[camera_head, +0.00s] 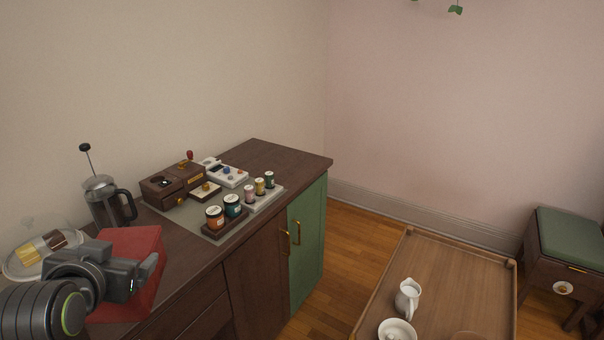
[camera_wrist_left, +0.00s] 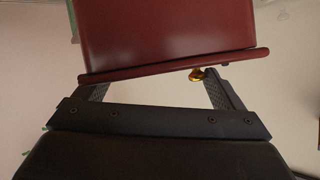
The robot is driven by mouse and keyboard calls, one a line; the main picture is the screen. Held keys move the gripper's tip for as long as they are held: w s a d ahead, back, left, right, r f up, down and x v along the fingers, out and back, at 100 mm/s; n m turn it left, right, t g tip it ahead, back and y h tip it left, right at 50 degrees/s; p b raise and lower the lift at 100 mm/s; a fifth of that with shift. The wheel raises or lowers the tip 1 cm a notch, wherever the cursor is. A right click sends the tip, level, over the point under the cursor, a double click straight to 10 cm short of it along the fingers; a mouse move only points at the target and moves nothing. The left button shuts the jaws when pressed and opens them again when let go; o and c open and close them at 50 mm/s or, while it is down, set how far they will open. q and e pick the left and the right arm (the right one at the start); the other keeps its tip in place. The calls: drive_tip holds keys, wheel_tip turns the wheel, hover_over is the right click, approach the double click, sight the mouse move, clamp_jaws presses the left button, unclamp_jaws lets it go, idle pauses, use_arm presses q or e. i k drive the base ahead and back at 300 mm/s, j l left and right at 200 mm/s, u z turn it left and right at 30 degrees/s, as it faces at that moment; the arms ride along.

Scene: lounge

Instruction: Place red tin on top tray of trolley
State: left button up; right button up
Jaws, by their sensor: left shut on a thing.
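The red tin (camera_head: 136,241), a boxy dark-red block, is at the left of the head view, over the near part of the sideboard top. My left gripper (camera_head: 146,277) is shut on it and covers part of it. I cannot tell whether the tin touches the sideboard. In the left wrist view the tin (camera_wrist_left: 165,35) fills the upper middle, with its rim between the fingers of the gripper (camera_wrist_left: 160,92). The trolley's wooden top tray (camera_head: 455,275) is at the lower right, partly cut off. My right gripper is not in view.
The sideboard (camera_head: 255,265) holds a French press (camera_head: 105,203), a plate of food (camera_head: 20,265), a wooden box (camera_head: 165,188) and several small jars. On the trolley stand a white jug (camera_head: 408,298) and a white bowl (camera_head: 396,330); the tray's far part is bare. A green-topped stool (camera_head: 572,235) stands right.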

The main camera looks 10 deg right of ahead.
sight(442, 271)
drive_tip(key=z, duration=1.6)
drive_tip(key=i+j+z, duration=0.15)
drive_tip(key=i+z, duration=0.2)
drive_tip(key=i+j+z, duration=0.4)
drive_tip(key=i, duration=0.15)
drive_tip(key=l, duration=0.05)
